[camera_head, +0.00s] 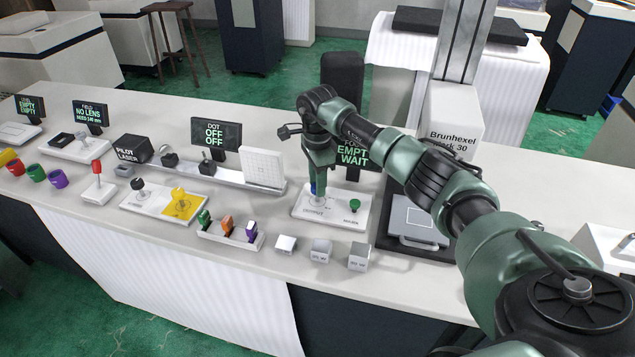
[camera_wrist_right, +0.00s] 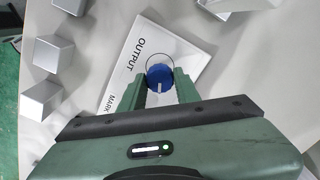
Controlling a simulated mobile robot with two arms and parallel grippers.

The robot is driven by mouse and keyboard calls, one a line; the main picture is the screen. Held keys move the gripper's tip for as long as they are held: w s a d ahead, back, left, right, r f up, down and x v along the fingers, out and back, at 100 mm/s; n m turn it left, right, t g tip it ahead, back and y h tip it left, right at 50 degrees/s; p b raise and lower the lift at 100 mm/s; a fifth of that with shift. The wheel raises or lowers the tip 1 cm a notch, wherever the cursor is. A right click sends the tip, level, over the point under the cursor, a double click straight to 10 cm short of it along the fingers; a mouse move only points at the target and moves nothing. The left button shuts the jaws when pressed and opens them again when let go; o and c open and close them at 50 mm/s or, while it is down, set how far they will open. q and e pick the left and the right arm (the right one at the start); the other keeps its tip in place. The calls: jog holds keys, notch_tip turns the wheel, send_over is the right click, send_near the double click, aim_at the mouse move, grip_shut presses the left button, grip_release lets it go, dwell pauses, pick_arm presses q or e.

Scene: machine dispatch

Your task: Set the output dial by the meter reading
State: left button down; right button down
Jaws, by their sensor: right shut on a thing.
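The blue output dial (camera_wrist_right: 160,73) stands on a white panel (camera_wrist_right: 160,40) marked "OUTPUT" in the right wrist view. A white line on the dial points toward the bottom of that picture. My right gripper (camera_head: 316,190) reaches down over the panel (camera_head: 333,218) in the head view, and its fingers are shut around the dial. In the head view the gripper mostly covers the dial. A green knob (camera_head: 355,204) stands on the same panel, to the right. A black display (camera_head: 355,153) behind it reads "EMPTY WAIT", partly hidden by my arm. I cannot make out a meter needle or number.
Several small metal blocks (camera_head: 321,249) lie in front of the panel. A tray (camera_head: 230,234) with coloured pieces is to their left. A dark-based machine (camera_head: 412,222) labelled "Brunhexel" stands right of the panel.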

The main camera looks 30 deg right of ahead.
jog(key=m, duration=1)
jog(key=shift+r+m, duration=0.1)
jog(key=shift+m, duration=0.3)
dwell(0.4)
jog(key=c, duration=1)
grip_release()
notch_tip(320, 180, up, 8)
jog(key=shift+f+b, duration=0.15)
jog(key=shift+b, duration=0.7)
